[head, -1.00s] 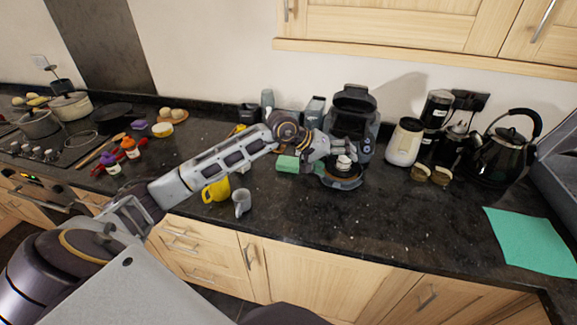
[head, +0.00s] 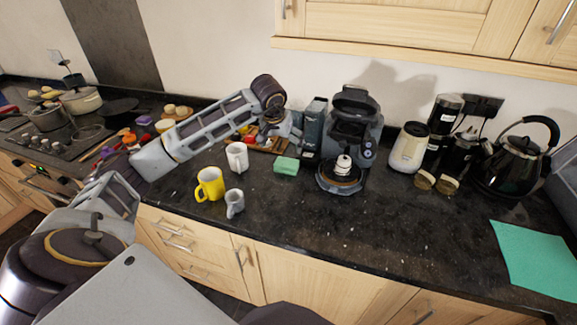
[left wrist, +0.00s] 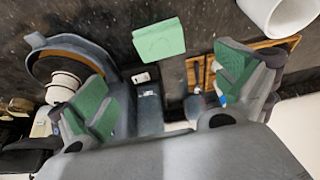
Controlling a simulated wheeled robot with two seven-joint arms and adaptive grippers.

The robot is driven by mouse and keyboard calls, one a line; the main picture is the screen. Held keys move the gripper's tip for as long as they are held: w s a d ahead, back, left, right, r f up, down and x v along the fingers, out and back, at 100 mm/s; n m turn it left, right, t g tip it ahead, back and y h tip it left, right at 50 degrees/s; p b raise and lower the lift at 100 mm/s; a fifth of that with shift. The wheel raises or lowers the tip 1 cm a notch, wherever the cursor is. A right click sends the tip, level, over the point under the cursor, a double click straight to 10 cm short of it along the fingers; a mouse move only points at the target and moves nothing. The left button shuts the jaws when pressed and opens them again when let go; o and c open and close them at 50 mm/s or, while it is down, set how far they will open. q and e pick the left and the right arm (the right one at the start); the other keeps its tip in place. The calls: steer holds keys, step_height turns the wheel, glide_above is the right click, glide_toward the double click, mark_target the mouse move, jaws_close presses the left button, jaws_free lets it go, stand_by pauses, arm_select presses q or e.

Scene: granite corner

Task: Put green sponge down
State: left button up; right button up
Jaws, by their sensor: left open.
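The green sponge (head: 287,166) lies flat on the dark counter, left of the coffee machine. It also shows in the left wrist view (left wrist: 159,41), beyond and between my fingers, touched by neither. My left gripper (head: 283,126) is above the counter behind the sponge, partly hidden by its own arm in the head view. In the left wrist view its green-padded fingers (left wrist: 163,85) are wide apart with nothing held between them. My right gripper is not in view.
A coffee machine (head: 353,130) stands right of the sponge. A white mug (head: 237,156), a yellow mug (head: 210,184) and a grey mug (head: 234,203) stand to its left. A wooden tray (head: 262,145) is behind it. The counter in front of the sponge is clear.

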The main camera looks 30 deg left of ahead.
arm_select(q)
glide_above(285, 161)
steer(key=s, duration=0.3)
steer(key=f, duration=0.4)
steer(key=d+f, duration=0.1)
steer(key=f, duration=0.1)
steer(key=shift+w+f+p, duration=0.25)
steer(key=shift+p, duration=0.15)
steer(key=shift+x, duration=0.75)
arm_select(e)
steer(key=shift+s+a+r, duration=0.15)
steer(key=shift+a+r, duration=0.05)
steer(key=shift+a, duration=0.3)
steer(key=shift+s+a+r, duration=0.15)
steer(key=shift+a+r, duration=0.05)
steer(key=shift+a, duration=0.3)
arm_select(q)
steer(key=shift+a, duration=0.1)
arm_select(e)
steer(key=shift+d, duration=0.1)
